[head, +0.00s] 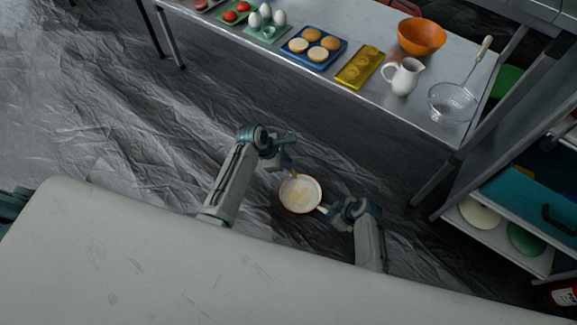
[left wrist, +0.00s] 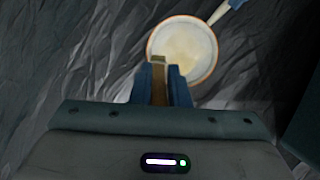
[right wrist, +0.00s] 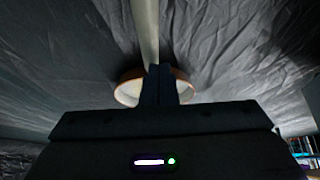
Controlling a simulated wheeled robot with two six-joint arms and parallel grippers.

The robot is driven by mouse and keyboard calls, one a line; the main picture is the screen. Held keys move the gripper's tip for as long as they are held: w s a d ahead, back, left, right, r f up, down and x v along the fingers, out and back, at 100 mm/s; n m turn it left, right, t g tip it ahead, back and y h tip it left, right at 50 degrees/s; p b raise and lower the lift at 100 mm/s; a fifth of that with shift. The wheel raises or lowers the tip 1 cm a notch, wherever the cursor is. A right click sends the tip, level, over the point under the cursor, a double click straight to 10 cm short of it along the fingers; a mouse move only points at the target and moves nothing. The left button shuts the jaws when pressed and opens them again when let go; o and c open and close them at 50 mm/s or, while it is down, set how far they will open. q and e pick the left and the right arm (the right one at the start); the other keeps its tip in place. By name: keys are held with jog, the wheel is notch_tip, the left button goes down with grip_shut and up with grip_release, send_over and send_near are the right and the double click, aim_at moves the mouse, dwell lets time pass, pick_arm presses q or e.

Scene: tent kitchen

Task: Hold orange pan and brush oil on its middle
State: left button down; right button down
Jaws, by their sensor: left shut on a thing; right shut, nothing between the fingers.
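The pan (head: 300,196), cream inside with a thin orange rim, shows above the dark crinkled floor between my grippers. A pale yellow patch lies in its middle, also seen in the left wrist view (left wrist: 185,48). My left gripper (head: 291,166) is shut on a brown brush (left wrist: 160,82), whose end overlaps the pan's near rim in the left wrist view; whether it touches is unclear. My right gripper (head: 328,211) is shut at the end of the pan's handle (head: 321,209); no grip on it can be made out. Its fingers hide part of the pan (right wrist: 127,92) in the right wrist view.
A metal table (head: 345,95) at the back holds a blue tray (head: 290,47), a yellow tray (head: 352,76), a white jug (head: 403,77), an orange bowl (head: 422,36) and a wire strainer (head: 452,103). A shelf unit (head: 500,236) stands at right. Open floor lies left.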

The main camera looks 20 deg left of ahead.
pick_arm(q)
jog(key=s+d+f, duration=0.3)
jog(key=s+f, duration=0.1)
jog(key=shift+f, duration=0.2)
dwell(1.3)
jog(key=shift+f, duration=0.9)
dwell(1.3)
jog(key=shift+a, duration=2.3)
jog(key=s+d, duration=0.2)
jog(key=d, duration=0.4)
jog(key=shift+s, duration=0.4)
jog(key=shift+d, duration=0.2)
